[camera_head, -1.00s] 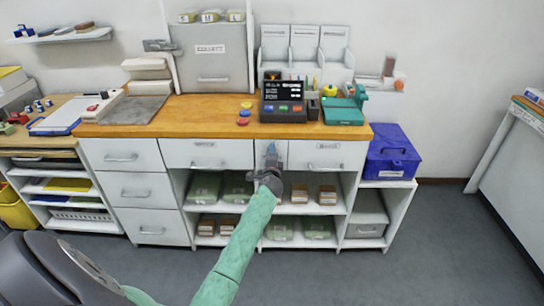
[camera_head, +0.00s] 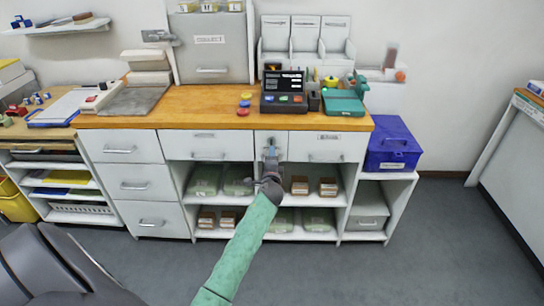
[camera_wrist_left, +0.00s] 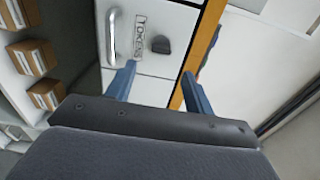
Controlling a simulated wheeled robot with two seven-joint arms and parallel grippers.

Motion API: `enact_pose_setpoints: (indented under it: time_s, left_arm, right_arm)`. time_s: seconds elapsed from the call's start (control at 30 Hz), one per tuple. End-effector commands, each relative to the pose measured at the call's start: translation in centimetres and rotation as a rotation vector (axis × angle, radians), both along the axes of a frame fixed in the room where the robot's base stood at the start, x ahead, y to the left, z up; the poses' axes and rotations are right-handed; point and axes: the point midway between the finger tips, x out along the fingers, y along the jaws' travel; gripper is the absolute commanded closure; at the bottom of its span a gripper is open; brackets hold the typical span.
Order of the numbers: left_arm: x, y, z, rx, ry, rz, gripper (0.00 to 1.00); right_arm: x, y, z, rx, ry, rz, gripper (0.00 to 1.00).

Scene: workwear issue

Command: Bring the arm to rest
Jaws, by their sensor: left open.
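My left gripper (camera_head: 271,158) is open and empty, in front of the narrow middle drawer (camera_head: 271,137) of the white counter unit. My arm in its green sleeve reaches up to it from the bottom of the head view. In the left wrist view the two blue fingers (camera_wrist_left: 160,88) are spread apart with nothing between them. Beyond them is a white drawer front with a label (camera_wrist_left: 140,38) that seems to read "TOKENS", a bar handle (camera_wrist_left: 112,36) and a dark knob (camera_wrist_left: 160,45). The drawers look shut. My right gripper is not in view.
The wooden counter top (camera_head: 200,105) bears a dark terminal (camera_head: 283,92), coloured discs (camera_head: 244,104) and a teal device (camera_head: 345,103). Open shelves with packs (camera_head: 205,182) lie below the drawers. A blue box (camera_head: 393,146) stands at the right.

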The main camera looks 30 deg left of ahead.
Motion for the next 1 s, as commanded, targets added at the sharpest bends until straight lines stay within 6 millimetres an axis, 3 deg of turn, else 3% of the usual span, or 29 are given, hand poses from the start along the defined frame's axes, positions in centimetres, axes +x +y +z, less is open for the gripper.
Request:
enact_pose_setpoints:
  time_s: [0.63,0.83,1.0]
  left_arm:
    - [-0.1,0.1,-0.1,-0.035,-0.016,0.008,0.47]
    - [-1.7,1.9,-2.2,-0.252,-0.019,0.146,0.47]
    - [-3.9,1.5,-1.9,-0.542,-0.049,0.275,0.47]
  right_arm:
    - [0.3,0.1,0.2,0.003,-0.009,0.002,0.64]
    - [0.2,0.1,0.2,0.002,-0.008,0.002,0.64]
    - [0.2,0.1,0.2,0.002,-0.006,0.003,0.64]
